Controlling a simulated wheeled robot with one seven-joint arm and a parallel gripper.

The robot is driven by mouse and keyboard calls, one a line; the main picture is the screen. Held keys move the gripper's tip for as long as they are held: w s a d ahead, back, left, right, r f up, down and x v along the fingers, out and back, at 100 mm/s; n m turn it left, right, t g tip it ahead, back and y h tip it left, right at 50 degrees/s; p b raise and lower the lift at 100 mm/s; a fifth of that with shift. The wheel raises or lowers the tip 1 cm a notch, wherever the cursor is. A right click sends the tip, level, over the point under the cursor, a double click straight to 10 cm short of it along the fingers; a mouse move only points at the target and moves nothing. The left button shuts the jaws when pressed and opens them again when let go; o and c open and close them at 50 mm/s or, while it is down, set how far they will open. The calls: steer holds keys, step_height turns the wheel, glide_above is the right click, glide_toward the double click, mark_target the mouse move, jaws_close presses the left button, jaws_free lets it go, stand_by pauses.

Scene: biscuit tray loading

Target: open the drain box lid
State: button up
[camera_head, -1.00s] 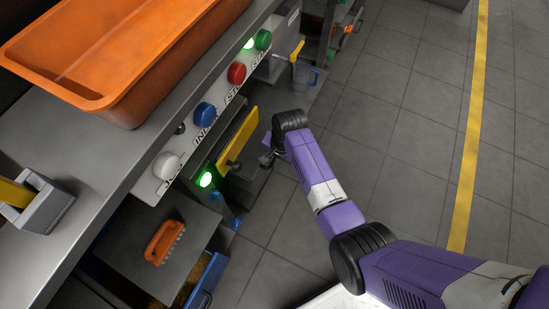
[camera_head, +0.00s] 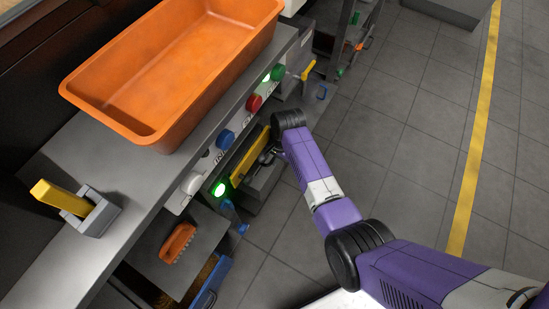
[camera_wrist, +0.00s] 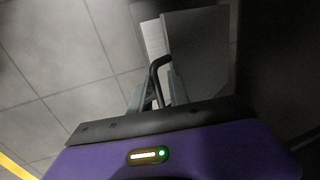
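In the wrist view, a grey box-like piece with a flat top (camera_wrist: 198,45) lies ahead of my gripper; I take it for the drain box and its lid, which looks flat and closed. A bent black handle (camera_wrist: 154,70) stands at its near left side. My gripper (camera_wrist: 161,82) has its two grey fingers apart, one on each side of the handle; whether either finger touches it is unclear. In the head view my gripper (camera_head: 267,155) is low beside the yellow panel, and the grey box (camera_head: 262,184) below is partly hidden by the panel and my arm.
A control panel with a red button (camera_head: 254,103) and a blue button (camera_head: 225,139) runs along the bench. The yellow panel (camera_head: 249,153) projects close by my gripper. The tiled floor at right is clear.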

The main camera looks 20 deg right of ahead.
steer(key=shift+o, duration=0.5)
steer(key=shift+s+d+f, duration=0.1)
steer(key=shift+s+d, duration=0.1)
steer(key=shift+f, duration=0.1)
steer(key=shift+s+d+f+b, duration=0.1)
steer(key=shift+f+b, duration=0.15)
steer(key=shift+b, duration=0.05)
step_height(320, 180, down, 9)
steer(key=s+d+b, duration=0.2)
steer(key=s+b, duration=0.1)
steer(key=b, duration=0.7)
steer(key=s+d+r+n+t+p, duration=0.2)
steer(key=s+r+p, duration=0.4)
steer(key=r+p, duration=0.2)
steer(key=s+d+r+n+t+h+p, duration=0.1)
steer(key=s+d+r+n+t+p, duration=0.1)
steer(key=s+r+p, duration=0.5)
steer(key=s+d+r+n+t+h+p, duration=0.1)
steer(key=s+r+p, duration=0.5)
steer(key=r, duration=0.8)
steer(key=shift+s+d+r+n+t+p, duration=0.15)
steer(key=shift+s+d+n+t+p, duration=0.25)
steer(key=shift+d+n+t+p, duration=0.75)
